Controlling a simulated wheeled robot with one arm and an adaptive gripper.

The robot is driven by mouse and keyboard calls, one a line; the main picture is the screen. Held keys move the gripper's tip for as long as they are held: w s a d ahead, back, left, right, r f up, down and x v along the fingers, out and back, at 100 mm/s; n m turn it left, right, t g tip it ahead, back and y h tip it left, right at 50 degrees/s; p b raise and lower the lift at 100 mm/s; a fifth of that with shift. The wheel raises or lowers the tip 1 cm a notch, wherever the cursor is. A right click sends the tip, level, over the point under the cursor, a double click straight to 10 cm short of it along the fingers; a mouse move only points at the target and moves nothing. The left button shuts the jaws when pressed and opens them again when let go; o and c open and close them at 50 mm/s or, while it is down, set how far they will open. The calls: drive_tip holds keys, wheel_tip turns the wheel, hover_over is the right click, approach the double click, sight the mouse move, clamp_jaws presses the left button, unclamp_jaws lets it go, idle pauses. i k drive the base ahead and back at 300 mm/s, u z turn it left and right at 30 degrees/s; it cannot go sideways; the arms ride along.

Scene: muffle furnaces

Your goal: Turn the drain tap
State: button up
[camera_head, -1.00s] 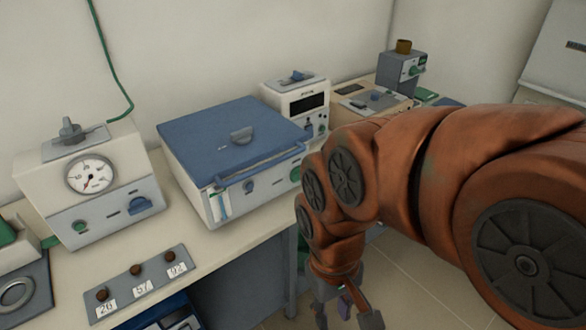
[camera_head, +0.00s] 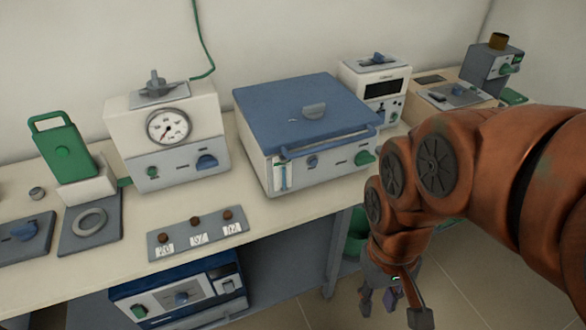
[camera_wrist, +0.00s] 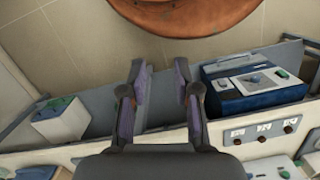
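A white bath-like unit with a blue lid (camera_head: 300,108) stands on the bench, with a level tube at its front left. A green knob (camera_head: 364,158) sits at the lower right of its front; I cannot tell for certain that this is the drain tap. My gripper (camera_head: 394,304) hangs below the bench top, to the right of and in front of the unit. In the wrist view my gripper (camera_wrist: 160,88) has its two fingers apart, with nothing between them.
A gauge unit (camera_head: 165,132) and a strip of brown knobs (camera_head: 197,235) stand to the left. A blue instrument (camera_head: 180,292) sits under the bench and also shows in the wrist view (camera_wrist: 250,88). A white display unit (camera_head: 376,92) stands behind right. Floor is free at lower right.

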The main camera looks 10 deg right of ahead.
sight(364, 157)
drive_tip(key=z, duration=0.1)
drive_tip(key=k, duration=1.05)
drive_tip(key=u, duration=0.8)
drive_tip(key=i, duration=0.95)
drive_tip(key=z, duration=0.7)
